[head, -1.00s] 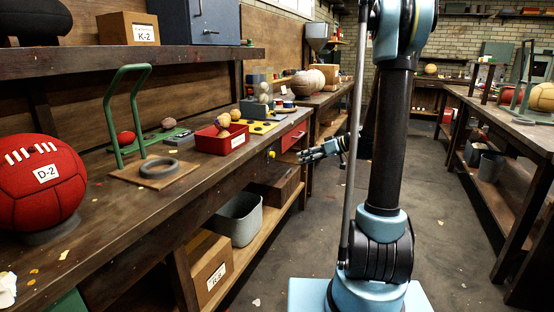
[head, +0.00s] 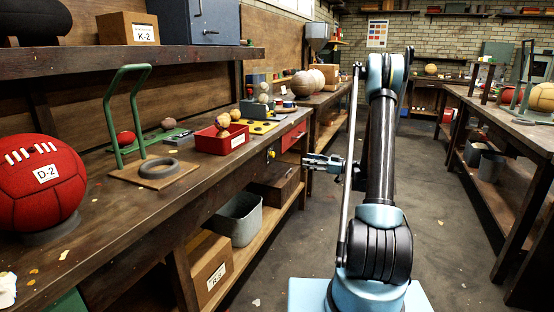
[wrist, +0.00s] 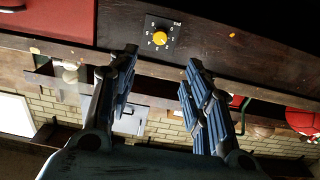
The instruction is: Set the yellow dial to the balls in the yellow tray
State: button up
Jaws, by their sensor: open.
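The yellow dial (head: 271,154) sits on the front edge of the left bench. In the wrist view, the yellow dial (wrist: 160,39) is a round knob on a black plate with small marks around it; its setting is too small to read surely. A flat yellow tray (head: 264,127) with dark round spots lies on the bench above the dial. Pale balls show near it, but I cannot tell which lie in it. My gripper (head: 308,161) is right of the dial and points at the bench front. In the wrist view, my gripper (wrist: 162,62) is open and empty, its fingers apart from the dial.
A red tray (head: 212,146) with tan balls stands left of the yellow tray. A red drawer front (head: 293,136) is right of the dial. A grey bin (head: 238,218) and cardboard box (head: 208,268) are on the lower shelf.

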aim_at(274, 155)
jog(key=x, duration=1.7)
jog(key=shift+a, duration=0.1)
jog(key=c, duration=1.1)
